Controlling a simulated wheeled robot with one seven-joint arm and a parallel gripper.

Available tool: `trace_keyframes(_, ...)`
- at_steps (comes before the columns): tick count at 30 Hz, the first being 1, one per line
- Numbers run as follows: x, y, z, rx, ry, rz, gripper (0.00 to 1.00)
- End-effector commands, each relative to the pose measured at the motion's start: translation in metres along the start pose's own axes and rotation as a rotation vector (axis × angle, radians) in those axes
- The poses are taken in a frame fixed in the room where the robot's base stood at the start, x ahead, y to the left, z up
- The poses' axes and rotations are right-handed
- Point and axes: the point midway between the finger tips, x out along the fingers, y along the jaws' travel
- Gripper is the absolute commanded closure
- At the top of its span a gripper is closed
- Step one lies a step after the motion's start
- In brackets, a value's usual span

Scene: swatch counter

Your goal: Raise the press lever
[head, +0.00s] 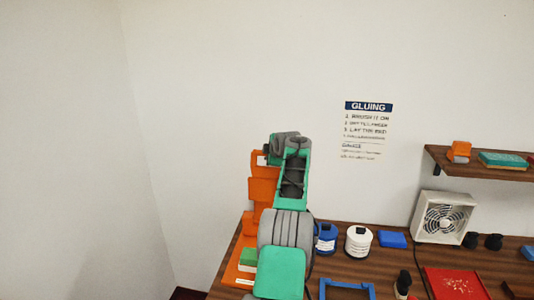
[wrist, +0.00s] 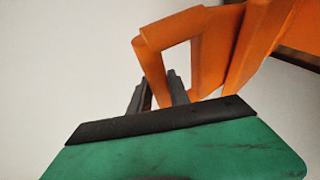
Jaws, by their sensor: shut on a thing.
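The orange press (head: 261,189) stands at the left end of the brown counter in the head view, partly hidden behind my arm. In the wrist view its lever (wrist: 152,70) is an orange loop-shaped handle at upper middle. My gripper (wrist: 160,92) has its two grey fingers on either side of the handle's near bar and is shut on it. More orange press parts (wrist: 250,40) run to the upper right in the wrist view. In the head view the fingers are hidden by my arm.
Right of my arm, a blue jar (head: 325,239), a white jar (head: 358,242) and a blue block (head: 392,239) stand on the counter (head: 385,268). A blue frame (head: 347,289) lies in front. A fan (head: 444,217) and red tray (head: 455,284) are farther right, below a wall shelf (head: 480,169).

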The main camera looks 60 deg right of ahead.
Motion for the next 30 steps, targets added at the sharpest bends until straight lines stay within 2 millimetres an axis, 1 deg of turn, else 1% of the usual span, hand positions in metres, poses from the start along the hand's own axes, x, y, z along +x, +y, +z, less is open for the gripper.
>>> trace_keyframes(1, 0.003, -0.004, -0.005, -0.004, 0.01, -0.008, 1.0)
trace_keyframes(8, 0.002, -0.004, -0.002, -0.002, 0.007, -0.008, 1.0)
trace_keyframes(9, 0.002, -0.004, -0.001, -0.002, 0.007, -0.008, 0.76)
trace_keyframes(16, 0.001, -0.002, 0.005, 0.002, -0.001, -0.004, 0.57)
trace_keyframes(25, -0.002, -0.001, 0.008, 0.004, -0.005, 0.0, 0.56)
trace_keyframes(28, -0.01, -0.002, 0.008, 0.004, -0.005, 0.001, 0.56)
trace_keyframes(30, -0.02, -0.003, 0.007, 0.003, -0.005, 0.003, 0.56)
